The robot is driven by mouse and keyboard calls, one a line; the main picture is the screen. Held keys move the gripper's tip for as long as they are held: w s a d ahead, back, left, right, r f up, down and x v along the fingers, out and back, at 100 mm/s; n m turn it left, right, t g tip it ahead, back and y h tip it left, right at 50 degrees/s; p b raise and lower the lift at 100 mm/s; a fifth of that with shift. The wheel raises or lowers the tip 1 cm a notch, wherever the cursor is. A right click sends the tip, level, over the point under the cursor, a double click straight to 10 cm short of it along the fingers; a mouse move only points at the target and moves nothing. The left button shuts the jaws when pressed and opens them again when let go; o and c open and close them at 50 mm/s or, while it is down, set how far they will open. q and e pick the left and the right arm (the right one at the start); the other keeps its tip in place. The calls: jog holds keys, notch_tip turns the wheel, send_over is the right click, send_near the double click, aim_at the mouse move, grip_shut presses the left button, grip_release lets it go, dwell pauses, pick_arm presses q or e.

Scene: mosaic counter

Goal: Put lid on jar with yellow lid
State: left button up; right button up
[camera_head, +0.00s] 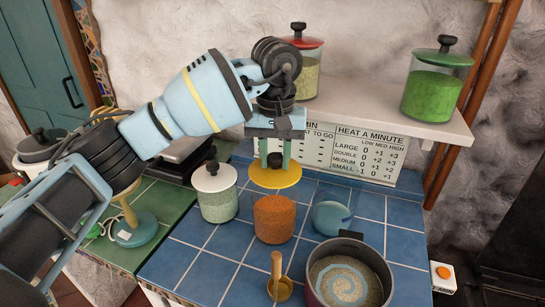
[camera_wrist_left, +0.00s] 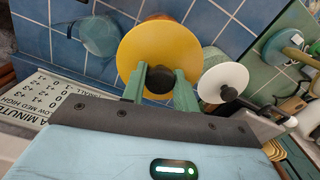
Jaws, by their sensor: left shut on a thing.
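The yellow lid (camera_head: 272,180) is a flat disc with a dark knob. My left gripper (camera_head: 275,158) is shut on the knob and holds the lid roughly level. In the left wrist view the green fingers (camera_wrist_left: 160,82) pinch the knob at the middle of the yellow lid (camera_wrist_left: 150,45). The jar with orange-brown contents (camera_head: 274,219) stands upright on the blue tiles just below the lid. A narrow gap shows between lid and contents; whether the lid touches the glass rim I cannot tell. My right gripper is not in view.
A white-lidded jar (camera_head: 217,195) stands close on the left. A shelf (camera_head: 385,113) behind holds a red-lidded jar (camera_head: 306,68) and a green jar (camera_head: 434,92).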

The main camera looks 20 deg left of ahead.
aim_at(275, 168)
pick_arm(q)
jog(key=shift+f+b, duration=0.4)
jog(key=shift+f, duration=1.55)
jog(key=shift+f+b, duration=0.3)
jog(key=shift+f, duration=0.6)
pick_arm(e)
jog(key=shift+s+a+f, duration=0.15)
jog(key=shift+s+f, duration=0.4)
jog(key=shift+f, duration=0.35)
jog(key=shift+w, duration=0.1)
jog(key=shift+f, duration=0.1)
pick_arm(q)
jog(key=shift+f, duration=0.4)
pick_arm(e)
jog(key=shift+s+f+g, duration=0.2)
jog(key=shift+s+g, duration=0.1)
pick_arm(q)
jog(key=shift+f, duration=0.1)
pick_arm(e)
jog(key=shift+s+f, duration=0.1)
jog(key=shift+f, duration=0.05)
